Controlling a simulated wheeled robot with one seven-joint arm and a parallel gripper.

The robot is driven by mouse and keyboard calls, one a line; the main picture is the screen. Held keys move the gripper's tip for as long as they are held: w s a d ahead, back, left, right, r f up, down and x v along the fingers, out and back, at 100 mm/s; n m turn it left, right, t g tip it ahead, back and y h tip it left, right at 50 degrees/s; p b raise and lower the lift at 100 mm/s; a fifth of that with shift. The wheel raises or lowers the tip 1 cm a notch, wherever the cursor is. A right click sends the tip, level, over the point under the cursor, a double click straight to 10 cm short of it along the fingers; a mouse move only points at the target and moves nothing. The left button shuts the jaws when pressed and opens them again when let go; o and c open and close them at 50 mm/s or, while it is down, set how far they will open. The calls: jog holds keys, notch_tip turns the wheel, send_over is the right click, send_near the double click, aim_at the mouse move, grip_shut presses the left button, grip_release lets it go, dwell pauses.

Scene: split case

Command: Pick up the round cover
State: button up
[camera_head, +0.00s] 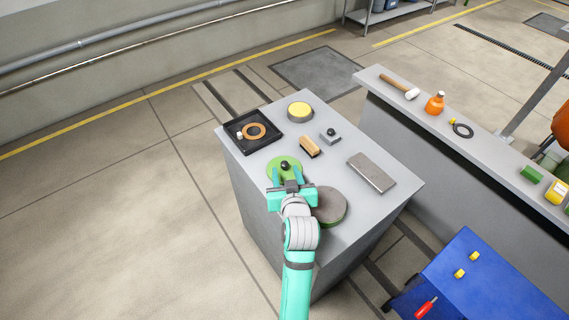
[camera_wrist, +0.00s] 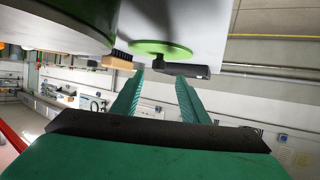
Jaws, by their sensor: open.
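The round cover (camera_head: 274,162) is a green disc with a black knob (camera_head: 285,166), lying on the grey worktop. It also shows in the wrist view (camera_wrist: 162,47), ahead of the fingers, with its dark knob (camera_wrist: 158,63) near the gap between them. My gripper (camera_head: 285,175) is open and empty. Its two teal fingers reach over the near part of the cover in the head view, one on each side of the knob. In the wrist view the fingertips (camera_wrist: 160,74) look apart from the knob, and I cannot tell the exact distance.
A dark-rimmed round piece (camera_head: 333,207) lies partly behind my gripper. A brush (camera_head: 310,147), a grey block with a knob (camera_head: 330,138), a metal plate (camera_head: 371,172), a yellow-topped disc (camera_head: 299,111) and a black tray (camera_head: 265,146) holding a ring share the worktop (camera_head: 340,165).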

aim_at(285, 165)
jog(key=shift+w+a+f, duration=0.1)
jog(key=shift+w+f, duration=0.3)
jog(key=shift+w, duration=0.2)
jog(key=shift+w+d+f, duration=0.2)
jog(key=shift+w+d, duration=0.05)
jog(key=shift+x, duration=2.55)
jog(key=shift+a, duration=0.1)
jog(key=shift+r, duration=0.1)
grip_shut()
